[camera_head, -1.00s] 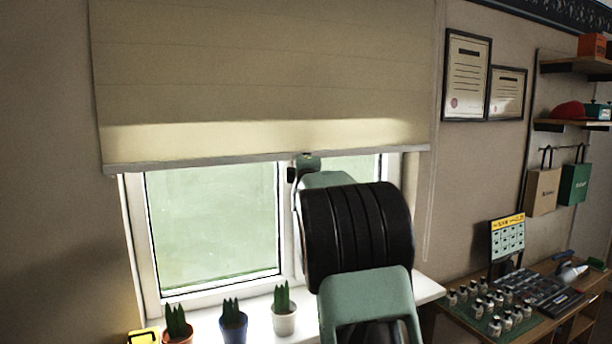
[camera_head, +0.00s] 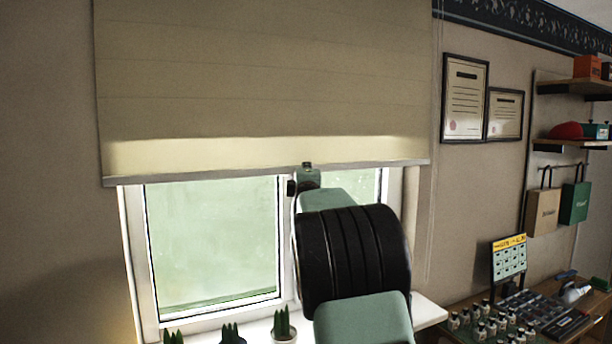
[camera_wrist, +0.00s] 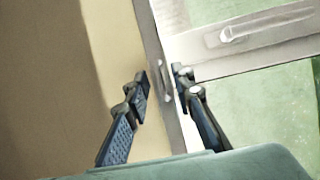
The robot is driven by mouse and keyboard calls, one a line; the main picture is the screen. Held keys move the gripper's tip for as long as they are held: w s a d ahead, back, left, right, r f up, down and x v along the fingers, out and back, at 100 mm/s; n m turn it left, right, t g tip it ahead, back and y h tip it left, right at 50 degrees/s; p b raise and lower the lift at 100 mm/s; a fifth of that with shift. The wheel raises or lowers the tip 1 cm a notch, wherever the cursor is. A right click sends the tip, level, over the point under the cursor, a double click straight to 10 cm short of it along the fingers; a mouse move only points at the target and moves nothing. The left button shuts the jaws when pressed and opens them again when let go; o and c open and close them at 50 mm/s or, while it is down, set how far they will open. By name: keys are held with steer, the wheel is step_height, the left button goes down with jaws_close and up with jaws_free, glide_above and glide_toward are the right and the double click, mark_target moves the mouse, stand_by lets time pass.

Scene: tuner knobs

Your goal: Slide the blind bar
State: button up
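The blind bar (camera_head: 210,179) is a pale grey strip along the bottom edge of the lowered beige blind (camera_head: 260,80), across the upper window. In the wrist view the blind bar (camera_wrist: 152,40) runs nearly upright in the picture, with a small tab (camera_wrist: 164,84) on it. My gripper (camera_wrist: 161,80) is open there, its fingers apart on either side of the bar and tab. I cannot tell whether either finger touches. In the head view my gripper (camera_head: 306,176) is at the bar near the window's middle post, its fingers mostly hidden by my arm.
The window frame (camera_wrist: 254,52) with its handle (camera_wrist: 232,34) lies close behind the right finger. Below, several potted cacti (camera_head: 283,326) stand on the white sill (camera_head: 428,312). A desk with small bottles (camera_head: 490,325) stands at the right.

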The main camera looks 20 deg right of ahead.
steer(key=shift+s, duration=0.1)
steer(key=v, duration=1.2)
stand_by(0.4)
